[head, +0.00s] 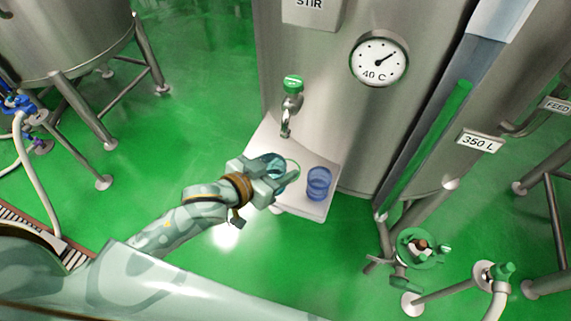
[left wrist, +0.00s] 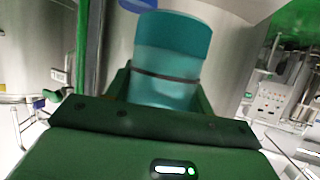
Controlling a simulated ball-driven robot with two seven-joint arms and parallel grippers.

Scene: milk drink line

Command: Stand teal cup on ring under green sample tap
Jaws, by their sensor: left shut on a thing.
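The teal cup (head: 277,162) is between the fingers of my left gripper (head: 275,178), which is shut on it over the white shelf. The cup (left wrist: 168,65) also fills the middle of the left wrist view, between the gripper's fingers. The green-topped sample tap (head: 292,86) sticks out of the steel tank, its spout above and a little right of the cup. A thin green ring (head: 296,164) shows partly on the shelf beside the cup; the gripper and cup hide the rest. I cannot tell whether the cup touches the shelf. My right gripper is not in view.
A blue see-through cup (head: 318,180) stands on the white shelf (head: 310,209), just right of the gripper. The tank wall (head: 325,110) rises behind the shelf. A valve with a green handle (head: 420,248) stands lower right. Open green floor lies left of the shelf.

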